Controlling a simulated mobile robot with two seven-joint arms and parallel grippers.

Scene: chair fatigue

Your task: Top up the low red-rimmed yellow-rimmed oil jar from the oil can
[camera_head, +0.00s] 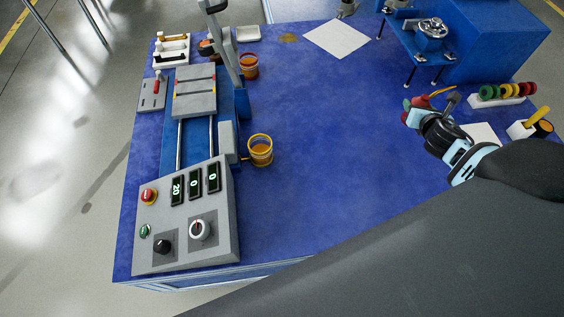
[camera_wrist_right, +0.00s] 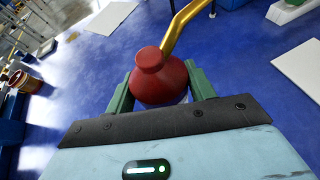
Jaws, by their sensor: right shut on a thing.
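The oil can (camera_wrist_right: 160,82) has a red body and cap with a curved brass spout (camera_wrist_right: 183,25). My right gripper (camera_wrist_right: 160,95) is shut on it, one green finger on each side. In the head view my right gripper (camera_head: 418,112) holds the can over the right side of the table, well away from the jars; the arm partly hides it. A yellow-rimmed jar (camera_head: 260,151) with amber oil stands right of the grey machine. A red-rimmed jar (camera_head: 249,67) with amber contents stands farther back. A jar (camera_wrist_right: 25,82) shows at the left of the wrist view. My left gripper is out of view.
The grey test machine (camera_head: 190,225) with knobs and displays fills the table's left. A blue stand (camera_head: 430,42) is at the back right. Colored rings on a rack (camera_head: 503,93) lie at the right. The blue tabletop (camera_head: 325,125) is clear in the middle.

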